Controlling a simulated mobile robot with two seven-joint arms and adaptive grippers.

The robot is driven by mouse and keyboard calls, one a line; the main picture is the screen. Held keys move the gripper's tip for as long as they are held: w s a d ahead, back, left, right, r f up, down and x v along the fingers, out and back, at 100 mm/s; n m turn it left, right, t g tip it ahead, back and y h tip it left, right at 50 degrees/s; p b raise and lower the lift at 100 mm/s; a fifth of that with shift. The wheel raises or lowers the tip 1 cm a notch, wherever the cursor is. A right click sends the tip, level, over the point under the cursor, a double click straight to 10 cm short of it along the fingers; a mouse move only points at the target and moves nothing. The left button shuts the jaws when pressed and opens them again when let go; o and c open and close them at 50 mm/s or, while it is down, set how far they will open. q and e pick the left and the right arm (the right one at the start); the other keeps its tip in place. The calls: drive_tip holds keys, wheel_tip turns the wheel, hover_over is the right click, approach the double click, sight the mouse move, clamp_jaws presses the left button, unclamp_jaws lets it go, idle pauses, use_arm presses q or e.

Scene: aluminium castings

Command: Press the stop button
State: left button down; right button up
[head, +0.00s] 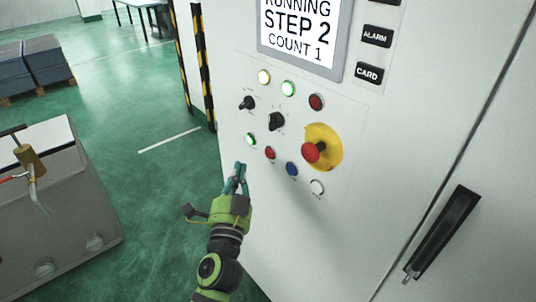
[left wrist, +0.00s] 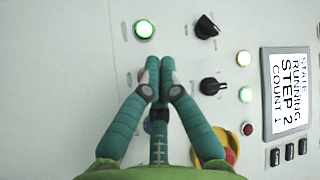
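The white control panel (head: 330,190) carries a small red button (head: 270,153) in its lower row, between a lit green button (head: 250,139) and a blue button (head: 292,169). A large red mushroom button (head: 312,152) sits on a yellow disc to the right. In the left wrist view the closed fingers (left wrist: 159,75) point at the panel beside the green button (left wrist: 144,30) and hide the small red button. Contact cannot be told.
Two black knobs (head: 277,121) and several indicator lamps sit above the buttons. A screen (head: 299,30) reads "RUNNING STEP 2 COUNT 1". A black door handle (head: 443,232) projects at right. A grey cabinet (head: 50,200) stands at left; green floor is clear between.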

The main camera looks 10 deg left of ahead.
use_arm(q)
drive_tip(key=shift+w+d+b, duration=0.3)
drive_tip(key=shift+w+d, duration=0.5)
drive_tip(key=shift+w, duration=0.25)
drive_tip(key=shift+w+d+b, duration=0.25)
drive_tip(key=shift+w+d, duration=0.55)
drive_tip(key=shift+w, duration=0.2)
drive_tip(key=shift+w+d, duration=0.25)
drive_tip(key=shift+w, duration=0.1)
drive_tip(key=shift+w+d+b, duration=0.25)
drive_tip(key=shift+b, duration=0.25)
idle(0.4)
idle(0.4)
drive_tip(key=shift+s+a+p, duration=0.3)
drive_tip(key=shift+s+a, duration=0.2)
drive_tip(key=shift+s, duration=0.15)
drive_tip(key=shift+s+a+p, duration=0.3)
drive_tip(key=shift+s+a, duration=0.5)
drive_tip(key=shift+s, duration=0.2)
drive_tip(key=shift+s+a+p, duration=0.3)
drive_tip(key=shift+s+a, duration=0.45)
drive_tip(key=shift+s, duration=0.2)
